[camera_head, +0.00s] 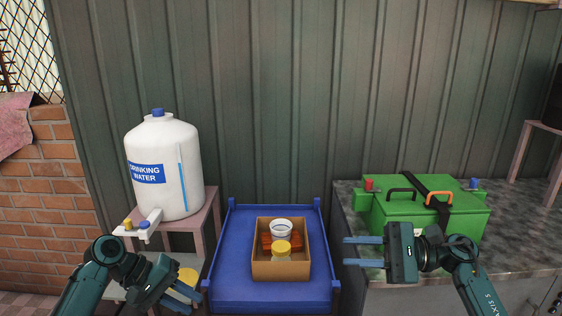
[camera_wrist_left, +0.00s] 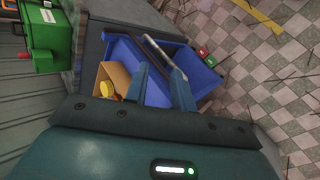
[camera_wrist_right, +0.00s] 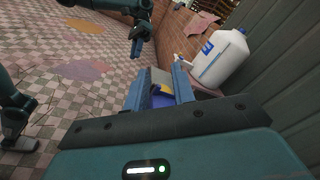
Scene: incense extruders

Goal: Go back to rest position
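My left gripper (camera_head: 190,298) is at the lower left in the head view, in front of the blue cart's left edge. Its two fingers stand apart in the left wrist view (camera_wrist_left: 160,80), with nothing between them. My right gripper (camera_head: 346,251) is right of the cart, level with the front of the grey counter. Its fingers point left and are open and empty; they also show in the right wrist view (camera_wrist_right: 158,85). Both grippers are clear of the cardboard box (camera_head: 281,271), which sits on the blue cart (camera_head: 230,280).
The box holds a white cup (camera_head: 281,227), a yellow-topped jar (camera_head: 281,248) and reddish-brown items. A white water container (camera_head: 165,180) stands on a stand at left. A green box (camera_head: 425,215) sits on the grey counter (camera_head: 520,225). A metal wall (camera_head: 290,100) closes the back.

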